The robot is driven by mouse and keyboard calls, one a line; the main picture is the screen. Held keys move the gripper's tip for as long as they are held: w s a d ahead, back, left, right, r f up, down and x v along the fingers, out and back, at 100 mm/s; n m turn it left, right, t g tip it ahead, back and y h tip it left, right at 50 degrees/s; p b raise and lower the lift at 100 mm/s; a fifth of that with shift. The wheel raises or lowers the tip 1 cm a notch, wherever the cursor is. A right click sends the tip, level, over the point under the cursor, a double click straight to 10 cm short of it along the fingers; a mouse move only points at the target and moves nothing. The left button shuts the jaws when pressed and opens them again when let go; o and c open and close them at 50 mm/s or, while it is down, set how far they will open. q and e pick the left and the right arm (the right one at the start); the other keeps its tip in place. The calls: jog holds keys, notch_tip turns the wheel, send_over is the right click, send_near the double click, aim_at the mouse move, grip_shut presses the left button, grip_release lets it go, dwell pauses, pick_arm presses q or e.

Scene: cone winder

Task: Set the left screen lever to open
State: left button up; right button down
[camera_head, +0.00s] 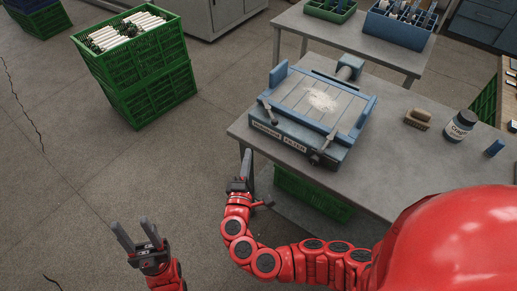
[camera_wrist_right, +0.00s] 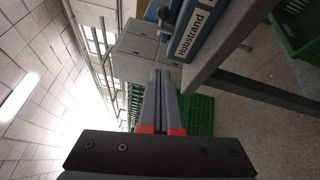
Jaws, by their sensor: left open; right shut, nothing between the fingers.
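A blue-grey screen machine (camera_head: 313,104) with a name plate (camera_head: 279,136) stands on the grey table. Its left lever (camera_head: 270,112) sits at the left front corner, and a similar right lever (camera_head: 325,145) sits at the right front corner. I cannot tell their settings. My right gripper (camera_head: 246,160) is shut and empty, just off the table's left front edge, below and left of the left lever and apart from it. In the right wrist view its fingers (camera_wrist_right: 160,80) are together, with the machine's labelled front (camera_wrist_right: 192,30) above right. My left gripper (camera_head: 133,222) is open and empty over the floor, far from the machine.
The table (camera_head: 385,165) also holds a tan block (camera_head: 417,119), a labelled jar (camera_head: 460,126) and a small blue block (camera_head: 494,148). Stacked green crates (camera_head: 150,95) stand at the back left. A green crate (camera_head: 312,195) is beneath the table.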

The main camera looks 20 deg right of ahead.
jog(key=p, duration=0.3)
send_near(269, 113)
jog(key=w+a, duration=0.3)
jog(key=d, duration=0.1)
jog(key=d+p, duration=0.1)
jog(key=d, duration=0.1)
jog(key=shift+w+f, duration=0.2)
jog(key=shift+f, duration=0.05)
jog(key=shift+s+d, duration=0.15)
jog(key=shift+d, duration=0.35)
jog(key=shift+d, duration=0.15)
